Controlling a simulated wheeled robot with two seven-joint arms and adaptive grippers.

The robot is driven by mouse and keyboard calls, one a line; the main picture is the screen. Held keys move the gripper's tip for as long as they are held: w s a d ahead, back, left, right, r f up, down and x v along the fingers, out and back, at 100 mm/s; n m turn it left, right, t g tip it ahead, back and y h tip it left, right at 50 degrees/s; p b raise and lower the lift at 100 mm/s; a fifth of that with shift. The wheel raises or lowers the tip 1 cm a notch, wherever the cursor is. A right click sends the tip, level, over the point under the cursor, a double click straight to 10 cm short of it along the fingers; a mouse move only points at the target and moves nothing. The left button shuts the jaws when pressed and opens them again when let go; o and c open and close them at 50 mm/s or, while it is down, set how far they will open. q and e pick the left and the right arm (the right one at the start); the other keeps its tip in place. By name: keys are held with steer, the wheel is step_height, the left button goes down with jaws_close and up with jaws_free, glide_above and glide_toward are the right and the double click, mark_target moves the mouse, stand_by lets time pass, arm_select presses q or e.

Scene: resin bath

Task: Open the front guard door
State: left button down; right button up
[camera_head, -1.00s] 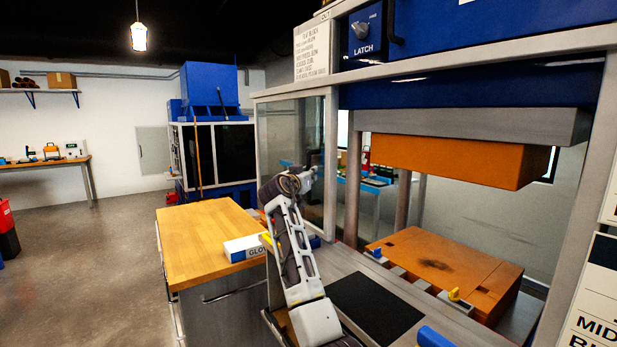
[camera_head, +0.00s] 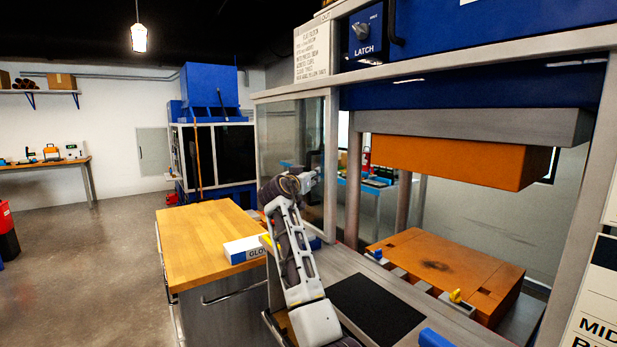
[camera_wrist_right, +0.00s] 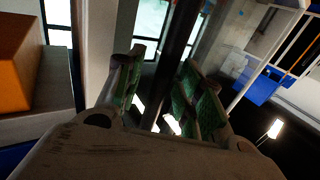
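The clear guard door panel (camera_head: 303,130) stands upright in a grey frame at the left of the press opening in the head view. No glass is seen across the opening to its right. My right gripper (camera_head: 312,178) is at the panel's right part, with my arm reaching up from below. In the right wrist view my right gripper (camera_wrist_right: 165,62) has its green-padded fingers apart. A dark bar (camera_wrist_right: 180,35) runs between them, nearer one finger; I cannot tell whether it touches. My left gripper is not in view.
An orange upper block (camera_head: 450,160) hangs over an orange lower block (camera_head: 440,262) in the press. A wooden-topped cabinet (camera_head: 195,240) with a glove box (camera_head: 243,248) stands left of my arm. The LATCH switch (camera_head: 362,32) is above.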

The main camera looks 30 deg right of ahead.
steer(key=shift+s+a, duration=0.1)
steer(key=v, duration=1.1)
steer(key=shift+s+a, duration=0.3)
stand_by(0.5)
